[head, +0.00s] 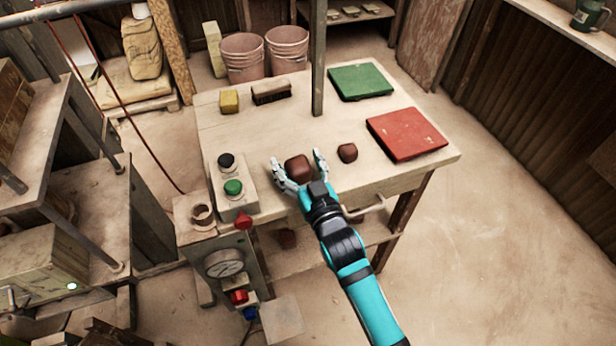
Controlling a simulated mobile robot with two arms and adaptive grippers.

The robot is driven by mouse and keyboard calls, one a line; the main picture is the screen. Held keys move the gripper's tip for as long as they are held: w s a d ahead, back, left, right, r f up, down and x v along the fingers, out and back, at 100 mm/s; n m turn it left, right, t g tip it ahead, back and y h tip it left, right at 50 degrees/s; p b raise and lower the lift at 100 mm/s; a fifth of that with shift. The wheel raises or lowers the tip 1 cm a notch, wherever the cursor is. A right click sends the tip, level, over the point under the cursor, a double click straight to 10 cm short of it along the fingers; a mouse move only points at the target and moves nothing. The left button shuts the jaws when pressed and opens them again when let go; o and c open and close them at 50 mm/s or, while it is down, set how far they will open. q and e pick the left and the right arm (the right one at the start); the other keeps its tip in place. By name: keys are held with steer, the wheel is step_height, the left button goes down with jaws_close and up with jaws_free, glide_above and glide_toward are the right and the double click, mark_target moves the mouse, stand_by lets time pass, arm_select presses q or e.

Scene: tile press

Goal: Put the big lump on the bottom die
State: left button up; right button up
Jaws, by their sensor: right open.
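The big lump (298,169), reddish-brown clay, lies near the front edge of the wooden table. My right gripper (296,159) is open, with one finger to the left of the big lump and one to its right. I cannot tell whether the fingers touch it. A smaller brown lump (347,152) lies just to the right, outside the fingers. I cannot make out the bottom die for certain in this view. My left gripper is not in view.
On the table (290,125) lie a red slab (406,134), a green slab (361,82), a brush (271,92) and a yellow block (229,102). A button box (233,188) and a gauge (224,263) are at the left. A post (318,60) rises behind the lumps.

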steer(key=shift+s+f, duration=0.15)
steer(key=b+v, duration=0.2)
steer(key=v, duration=1.5)
steer(key=shift+d+r, duration=0.15)
steer(key=shift+r, duration=0.1)
